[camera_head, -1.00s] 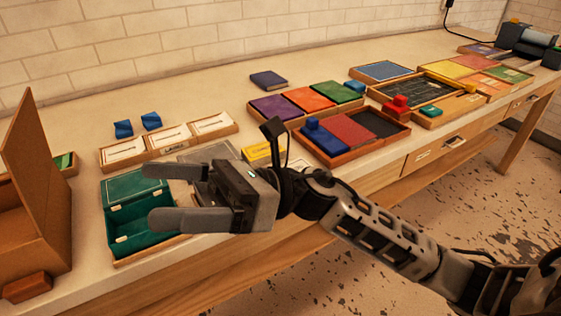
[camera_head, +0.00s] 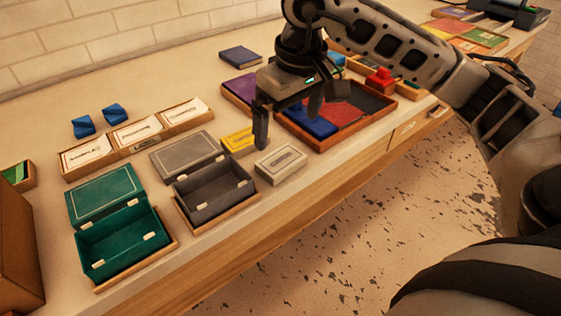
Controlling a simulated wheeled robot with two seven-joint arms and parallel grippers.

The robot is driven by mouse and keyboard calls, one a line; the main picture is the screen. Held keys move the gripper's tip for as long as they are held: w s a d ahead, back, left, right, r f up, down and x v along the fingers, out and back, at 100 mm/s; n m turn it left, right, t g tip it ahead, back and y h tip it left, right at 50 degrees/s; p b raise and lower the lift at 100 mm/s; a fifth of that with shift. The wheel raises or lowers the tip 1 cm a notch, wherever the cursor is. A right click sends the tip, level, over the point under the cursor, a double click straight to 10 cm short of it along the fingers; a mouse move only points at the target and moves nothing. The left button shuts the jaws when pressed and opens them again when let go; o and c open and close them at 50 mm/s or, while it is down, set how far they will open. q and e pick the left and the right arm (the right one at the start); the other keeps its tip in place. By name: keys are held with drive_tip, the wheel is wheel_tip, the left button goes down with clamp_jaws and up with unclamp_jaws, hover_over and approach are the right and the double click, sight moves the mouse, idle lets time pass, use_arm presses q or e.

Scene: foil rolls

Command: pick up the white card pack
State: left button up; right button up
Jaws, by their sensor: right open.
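A white card pack (camera_head: 281,164) with a dark printed label lies flat near the front edge of the table, right of the open grey box (camera_head: 214,191). A yellow pack (camera_head: 239,140) lies just behind and left of it. My right gripper (camera_head: 287,129) is open, points down, and is above and behind the white pack. One finger shows by the yellow pack, the other in front of the red and blue tray. Nothing shows between the fingers. My left gripper is not in view.
An open green box (camera_head: 122,239) stands at the front left. A wooden tray (camera_head: 345,137) with blue, red and black sections stands close right.

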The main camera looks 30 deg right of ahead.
sight(281, 159)
drive_tip(key=f, duration=0.3)
drive_tip(key=w+f, duration=0.1)
drive_tip(key=f, duration=0.2)
drive_tip(key=f+p, duration=0.1)
drive_tip(key=f, duration=0.2)
drive_tip(key=shift+w+a+f, duration=0.1)
drive_tip(key=shift+w+a, duration=0.1)
drive_tip(key=shift+w, duration=0.1)
drive_tip(key=c, duration=0.9)
